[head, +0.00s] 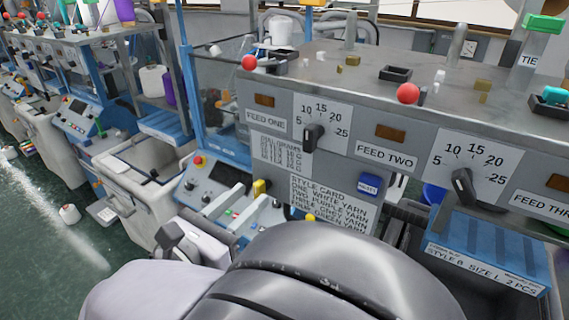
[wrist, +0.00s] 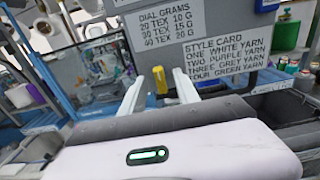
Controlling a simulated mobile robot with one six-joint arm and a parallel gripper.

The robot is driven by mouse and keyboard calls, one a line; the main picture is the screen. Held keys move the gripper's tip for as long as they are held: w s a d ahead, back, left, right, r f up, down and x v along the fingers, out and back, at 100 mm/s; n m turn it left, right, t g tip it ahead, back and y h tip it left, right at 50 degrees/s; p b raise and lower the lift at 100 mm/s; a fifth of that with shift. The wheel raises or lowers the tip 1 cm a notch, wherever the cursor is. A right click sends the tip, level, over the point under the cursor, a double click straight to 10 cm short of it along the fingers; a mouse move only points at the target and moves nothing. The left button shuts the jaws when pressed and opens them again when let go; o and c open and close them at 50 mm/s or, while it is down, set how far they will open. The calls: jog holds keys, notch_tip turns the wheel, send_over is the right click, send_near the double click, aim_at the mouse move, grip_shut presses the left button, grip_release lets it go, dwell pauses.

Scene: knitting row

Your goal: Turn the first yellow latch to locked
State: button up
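The first yellow latch (head: 260,188) shows in the head view as a small upright yellow piece below the dial-grams label, at the left end of the grey machine front. In the wrist view the yellow latch (wrist: 160,79) stands roughly upright between my two pale fingers. My gripper (wrist: 159,75) is open, with a clear gap on each side of the latch. In the head view my gripper (head: 253,194) reaches up towards the latch from the lower left. I cannot tell how deep the latch sits between the fingertips.
A style card (head: 325,203) is on the panel right of the latch. The feed one dial (head: 313,136) is above. A blue tray (head: 488,255) stands at the right.

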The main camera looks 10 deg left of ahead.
aim_at(264, 187)
jog(key=shift+x, duration=0.85)
jog(key=shift+w+d+r+b, duration=0.1)
jog(key=shift+w+d+b, duration=0.15)
jog(key=shift+w, duration=0.25)
jog(key=shift+c, duration=0.2)
grip_shut()
